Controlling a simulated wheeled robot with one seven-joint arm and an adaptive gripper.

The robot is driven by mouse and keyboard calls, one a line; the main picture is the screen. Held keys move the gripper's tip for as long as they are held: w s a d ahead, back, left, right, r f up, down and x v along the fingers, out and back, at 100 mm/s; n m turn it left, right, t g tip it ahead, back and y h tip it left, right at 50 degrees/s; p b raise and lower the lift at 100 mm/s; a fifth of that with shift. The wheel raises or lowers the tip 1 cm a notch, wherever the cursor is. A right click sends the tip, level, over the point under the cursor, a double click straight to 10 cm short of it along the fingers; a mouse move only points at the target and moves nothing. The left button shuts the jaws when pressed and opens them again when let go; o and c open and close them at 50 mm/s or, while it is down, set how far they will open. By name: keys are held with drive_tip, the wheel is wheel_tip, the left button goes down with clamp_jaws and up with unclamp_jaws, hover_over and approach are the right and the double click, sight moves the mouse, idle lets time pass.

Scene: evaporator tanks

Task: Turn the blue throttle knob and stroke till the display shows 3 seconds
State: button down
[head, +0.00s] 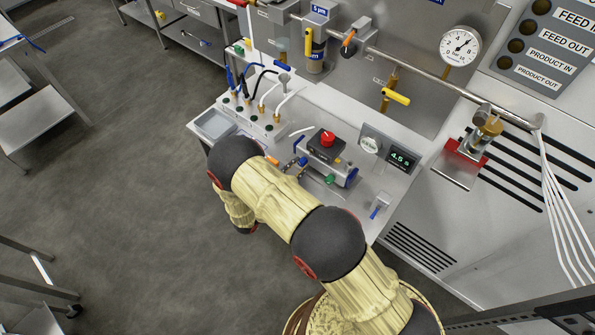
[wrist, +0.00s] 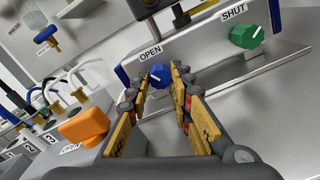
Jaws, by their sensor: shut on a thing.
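The blue throttle knob (wrist: 158,76) sits below the OPEN label, with a white line on its face, in the wrist view. My gripper (wrist: 162,74) is shut on it, one finger on each side. In the head view the blue knob (head: 303,161) is a small patch at the left end of the actuator, and my gripper (head: 298,166) reaches it from the left, partly hidden by my arm. The green knob (wrist: 247,37) sits below the SHUT label and also shows in the head view (head: 330,179). The lit display (head: 402,158) appears to read 4.5 s.
An orange knob (wrist: 84,127) stands close to my gripper's left side. A red knob (head: 327,138) tops the actuator box. Hoses (head: 262,92) rise from fittings at the bench's left. Yellow valve handles (head: 396,97) are on the wall.

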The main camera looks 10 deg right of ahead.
drive_tip(key=m+b, duration=0.3)
drive_tip(key=shift+f+m, duration=0.15)
drive_tip(key=shift+m, duration=0.15)
drive_tip(key=shift+m+b, duration=1.4)
drive_tip(key=shift+m, duration=0.2)
drive_tip(key=c, duration=1.8)
unclamp_jaws()
drive_tip(key=shift+c, duration=0.2)
drive_tip(key=v, duration=1.2)
drive_tip(key=shift+r, duration=0.2)
